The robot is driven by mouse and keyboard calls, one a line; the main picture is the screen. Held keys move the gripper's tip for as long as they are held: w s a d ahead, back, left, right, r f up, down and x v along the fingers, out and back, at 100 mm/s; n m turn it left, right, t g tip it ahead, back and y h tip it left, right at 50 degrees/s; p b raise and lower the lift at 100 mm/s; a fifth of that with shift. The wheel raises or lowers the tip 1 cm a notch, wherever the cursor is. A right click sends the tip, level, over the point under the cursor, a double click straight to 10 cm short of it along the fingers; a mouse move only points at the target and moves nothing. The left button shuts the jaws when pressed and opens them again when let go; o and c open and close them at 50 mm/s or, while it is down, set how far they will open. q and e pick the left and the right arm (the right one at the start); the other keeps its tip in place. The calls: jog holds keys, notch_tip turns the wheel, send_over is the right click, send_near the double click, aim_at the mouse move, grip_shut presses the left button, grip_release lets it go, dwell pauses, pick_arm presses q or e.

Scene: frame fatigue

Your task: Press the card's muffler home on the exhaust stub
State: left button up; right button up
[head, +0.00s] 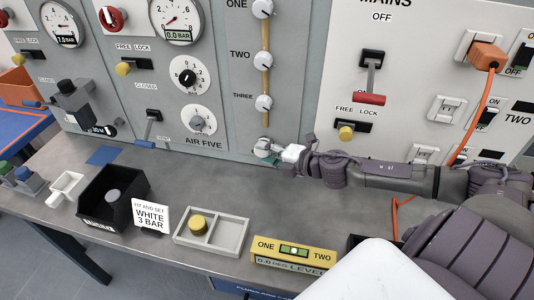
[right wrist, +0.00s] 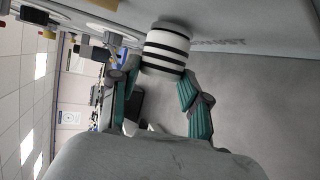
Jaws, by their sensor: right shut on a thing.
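The card (head: 151,216) stands on the bench and reads "FIT AND SET WHITE 3 BAR". My right gripper (head: 284,158) is at the foot of the grey panel, shut on the white muffler (head: 293,153). In the right wrist view the muffler (right wrist: 167,48) is a white cylinder with black bands, between the teal fingers of the gripper (right wrist: 160,92). Its far end points at the panel. The exhaust stub is hidden behind the muffler and fingers, so I cannot tell how far the muffler sits on it. My left gripper is not in view.
A black bin (head: 112,197) and a divided grey tray (head: 211,232) with a yellow-topped piece stand on the bench. A yellow level (head: 293,252) lies near the front edge. An orange cable (head: 479,112) hangs at right. The bench between panel and tray is clear.

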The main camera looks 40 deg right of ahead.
jog(key=shift+w+d, duration=0.1)
jog(key=shift+d, duration=0.1)
jog(key=o, duration=1.1)
jog(key=shift+w+d+f, duration=0.1)
jog(key=shift+c, duration=0.2)
jog(key=shift+s, duration=0.2)
jog(key=s+d, duration=0.3)
jog(key=s, duration=0.9)
jog(key=shift+s+d+r, duration=0.15)
jog(key=shift+d+r, duration=0.1)
jog(key=shift+d, duration=0.1)
jog(key=shift+r, duration=0.1)
